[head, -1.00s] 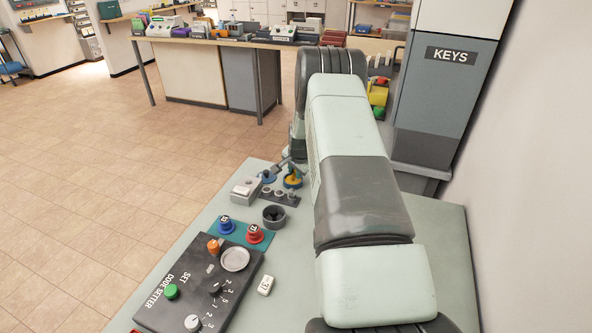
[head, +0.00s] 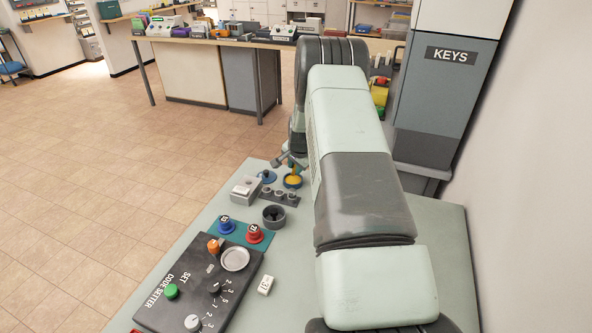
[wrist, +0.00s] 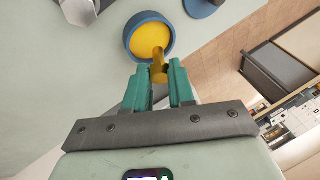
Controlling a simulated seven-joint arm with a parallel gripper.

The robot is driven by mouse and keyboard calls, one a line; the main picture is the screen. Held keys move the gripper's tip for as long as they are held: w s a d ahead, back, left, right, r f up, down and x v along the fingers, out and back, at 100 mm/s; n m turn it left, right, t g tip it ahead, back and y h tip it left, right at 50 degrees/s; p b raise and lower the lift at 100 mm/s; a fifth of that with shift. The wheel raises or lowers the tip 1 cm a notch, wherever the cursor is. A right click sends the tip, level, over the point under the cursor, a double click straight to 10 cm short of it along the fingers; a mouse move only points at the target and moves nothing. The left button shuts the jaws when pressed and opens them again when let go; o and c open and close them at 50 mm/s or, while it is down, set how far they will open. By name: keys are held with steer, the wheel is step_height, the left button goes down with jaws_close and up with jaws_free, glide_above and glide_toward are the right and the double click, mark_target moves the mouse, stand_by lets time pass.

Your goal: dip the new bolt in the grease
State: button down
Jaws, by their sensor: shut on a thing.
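My gripper (wrist: 159,75) is shut on a golden-yellow bolt (wrist: 159,66), which sticks out beyond the teal fingertips. The grease is a yellow fill (wrist: 146,40) in a round blue tub (wrist: 129,36). In the wrist view the bolt's far end overlaps the near part of the grease. In the head view the tub (head: 293,186) stands at the far end of the pale bench, and the yellow bolt (head: 295,169) shows upright just above it. Whether its tip touches the grease is unclear. My arm hides much of the gripper there.
A blue disc-shaped piece (head: 267,178) stands just left of the tub. A grey rack (head: 280,196), a light block (head: 245,188) and a dark round cup (head: 273,216) lie nearer. The code setter panel (head: 200,285) fills the near bench.

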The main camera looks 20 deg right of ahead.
steer(key=shift+r, duration=2.4)
